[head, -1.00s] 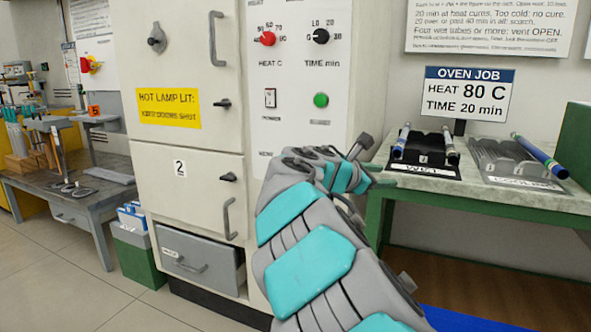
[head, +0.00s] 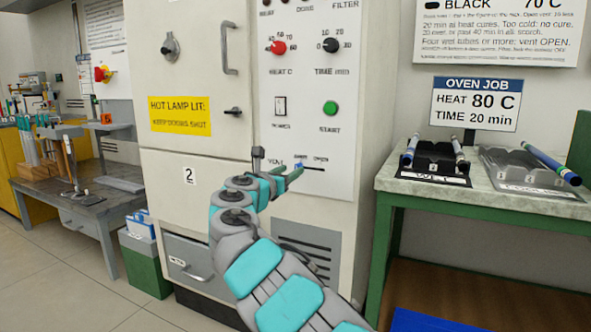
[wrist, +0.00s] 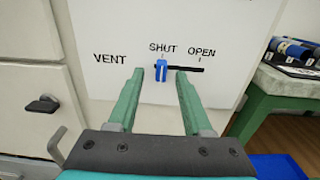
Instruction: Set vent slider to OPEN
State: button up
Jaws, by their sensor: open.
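The vent slider is a blue knob (wrist: 161,68) on a dark horizontal slot (wrist: 188,70), seen in the wrist view. The knob stands at the slot's left end, under the SHUT label (wrist: 163,48). The OPEN label (wrist: 202,51) is to its right, over the slot's right part. My gripper (wrist: 159,72) is open, with one green finger on each side of the knob. I cannot tell whether either finger touches it. In the head view my gripper (head: 283,172) is at the vent row of the white control panel (head: 312,120), and the arm hides the knob there.
Above the vent row are a red heat dial (head: 278,47), a black time dial (head: 331,45), a power switch (head: 280,106) and a green start button (head: 330,108). A green-legged bench (head: 400,187) with tube racks stands right. Closed cabinet doors are left.

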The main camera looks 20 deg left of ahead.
aim_at(296, 167)
jog(key=shift+w+d, duration=0.15)
jog(key=shift+w, duration=0.8)
jog(key=shift+w+d, duration=0.1)
jog(key=shift+w, duration=0.8)
grip_shut()
